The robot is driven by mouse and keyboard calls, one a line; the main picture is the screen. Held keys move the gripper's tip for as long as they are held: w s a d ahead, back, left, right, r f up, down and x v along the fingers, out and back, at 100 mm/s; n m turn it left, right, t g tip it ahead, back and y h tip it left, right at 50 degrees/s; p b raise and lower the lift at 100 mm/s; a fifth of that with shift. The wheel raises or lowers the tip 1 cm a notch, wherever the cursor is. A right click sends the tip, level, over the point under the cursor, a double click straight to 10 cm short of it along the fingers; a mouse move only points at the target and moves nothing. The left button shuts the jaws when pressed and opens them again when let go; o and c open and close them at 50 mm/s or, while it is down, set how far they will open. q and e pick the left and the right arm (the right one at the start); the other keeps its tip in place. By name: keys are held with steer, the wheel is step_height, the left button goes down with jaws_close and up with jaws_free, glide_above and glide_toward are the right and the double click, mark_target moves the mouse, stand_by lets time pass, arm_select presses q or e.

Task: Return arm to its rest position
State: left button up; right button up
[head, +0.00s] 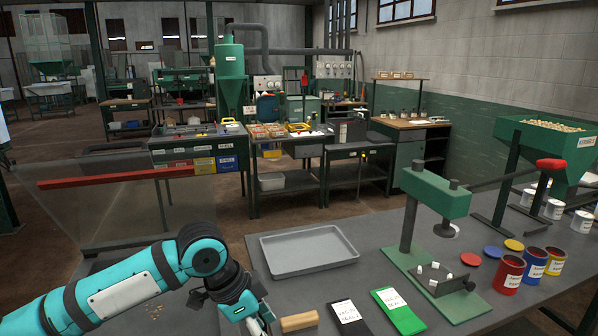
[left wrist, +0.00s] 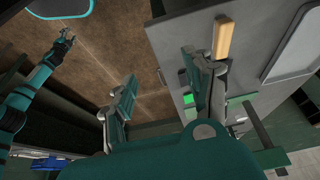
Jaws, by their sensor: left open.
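My left arm (head: 120,297) comes in from the lower left of the head view and bends down at the near edge of the grey workbench. Its gripper is cut off by the bottom of that view. One finger overlaps the bench edge in the picture, close to a wooden handle (left wrist: 222,38). Another teal arm, which appears to be my right, hangs at the left of the wrist view with a small gripper (left wrist: 64,42); its fingers are too small to read.
The grey bench (head: 375,245) carries a metal tray (head: 309,250), the wooden handle (head: 299,321), black (head: 349,318) and green (head: 398,311) packets, a green press (head: 438,194) and several cans. A translucent sheet with a red bar (head: 115,177) stands left. Floor shows beyond the bench.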

arm_select(q)
steer(key=s+d+f+n+t+h, duration=0.25)
steer(key=s+d+f, duration=0.25)
steer(key=s+f, duration=0.65)
steer(key=s+a+f+n+y, duration=0.3)
steer(key=s+a+f+n, duration=0.3)
steer(key=a, duration=0.4)
steer(key=s+a+f+n+y, duration=0.45)
steer(key=s+a, duration=0.35)
steer(key=a, duration=0.2)
step_height(320, 180, down, 25)
steer(key=s+g, duration=0.1)
steer(key=g, duration=0.1)
steer(key=s+a+f+m, duration=0.1)
steer(key=s+a+f, duration=0.1)
steer(key=s+f, duration=1.4)
steer(key=shift+s+f+g+h, duration=0.3)
steer(key=shift+s+g, duration=0.15)
steer(key=shift+s, duration=0.05)
arm_select(e)
steer(key=shift+w, duration=0.5)
arm_select(q)
steer(key=shift+a, duration=0.1)
